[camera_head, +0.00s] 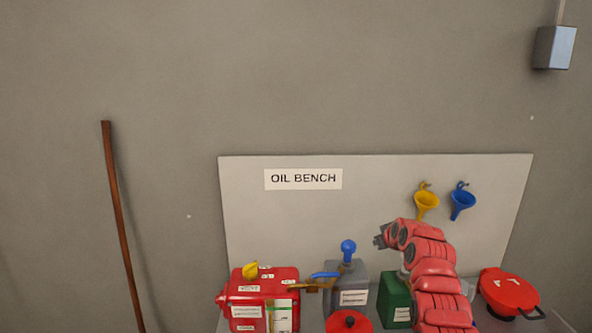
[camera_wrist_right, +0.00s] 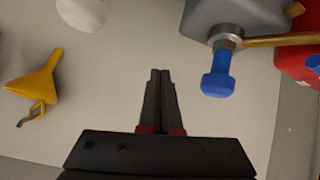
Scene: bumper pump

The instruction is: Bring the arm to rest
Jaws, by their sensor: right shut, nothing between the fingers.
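My right arm comes up from the bottom right of the head view, red and grey, in front of the oil bench. Its gripper (camera_head: 380,240) is at the arm's left end, in the air to the right of a blue knob on a grey can. In the right wrist view the two dark fingers of the gripper (camera_wrist_right: 160,75) lie together, shut and empty. The blue knob (camera_wrist_right: 217,75) is to the right of the fingertips there, apart from them. My left gripper is not in view.
A red can (camera_head: 263,302), the grey can (camera_head: 345,285) and a green can (camera_head: 395,300) stand on the bench. A red lidded pan (camera_head: 509,291) is at the right. Yellow (camera_head: 426,203) and blue (camera_head: 462,201) funnels hang on the backboard (camera_head: 300,220). A wooden pole (camera_head: 121,220) leans left.

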